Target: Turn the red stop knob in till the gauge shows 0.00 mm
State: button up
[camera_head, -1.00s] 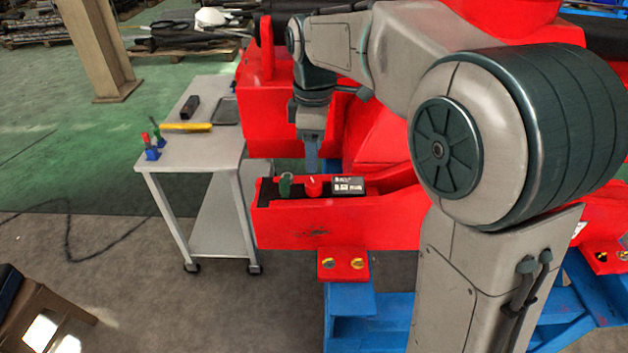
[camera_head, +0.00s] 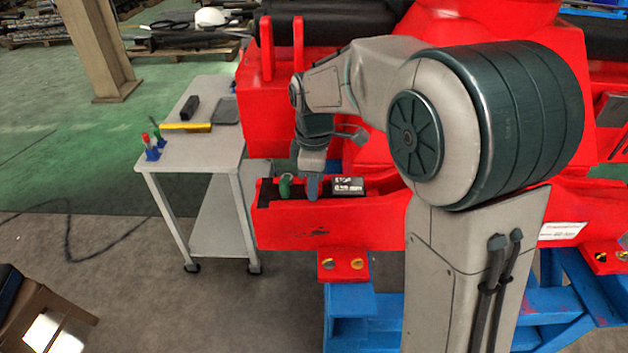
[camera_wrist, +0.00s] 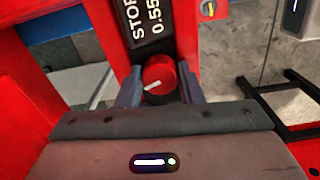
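The red stop knob (camera_wrist: 160,76) with a white pointer line shows in the wrist view, set in the dark panel below the gauge. The gauge (camera_wrist: 149,20) is a black display that reads "STOP" and 0.55, its right end cut off; it also shows in the head view (camera_head: 348,186), too small to read. My gripper (camera_wrist: 160,90) has one finger on each side of the knob, open, with a small gap seeming to show at the fingers. In the head view my gripper (camera_head: 312,188) points down over the panel and hides the knob.
A green handle (camera_head: 285,187) stands just left of my gripper on the red beam (camera_head: 300,228). A grey cart (camera_head: 195,150) with tools stands to the left. Red machine walls rise behind the panel.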

jog(key=shift+m, duration=0.3)
jog(key=shift+c, duration=0.3)
jog(key=m, duration=1)
jog(key=shift+m, duration=0.4)
jog(key=m, duration=1)
jog(key=shift+m, duration=0.3)
jog(key=o, duration=1)
jog(key=shift+a, duration=0.1)
jog(key=shift+c, duration=0.2)
